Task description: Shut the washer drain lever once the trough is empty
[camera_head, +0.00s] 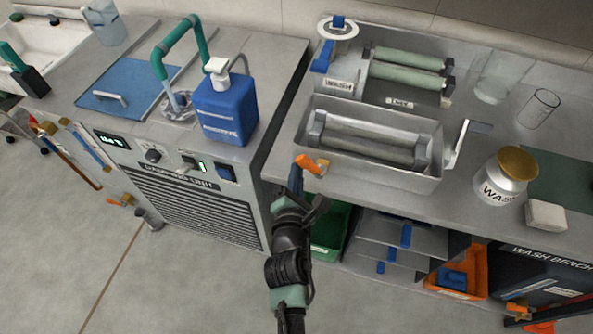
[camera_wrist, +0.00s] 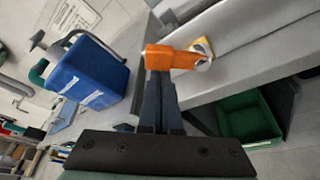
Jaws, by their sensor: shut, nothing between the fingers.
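The drain lever (camera_head: 306,165) is an orange handle on a brass fitting (camera_head: 322,164) at the front left corner of the steel washer trough (camera_head: 432,165). The trough holds a greyish roller; I cannot tell whether liquid is in it. My gripper (camera_head: 296,184) is shut and empty, its fingertips right at the lever's left side. In the wrist view the shut fingers (camera_wrist: 161,88) point up at the orange lever (camera_wrist: 170,58), which crosses over their tips. I cannot tell whether they touch it. The brass fitting (camera_wrist: 203,52) shows to the lever's right.
A blue jug (camera_head: 226,112) stands on the grey unit to the left. A second washer with green rollers (camera_head: 408,60) is behind the trough. A crank (camera_head: 462,140) sticks out at the trough's right. A green bin (camera_head: 328,232) is below the bench edge. A white jar (camera_head: 497,186) stands right.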

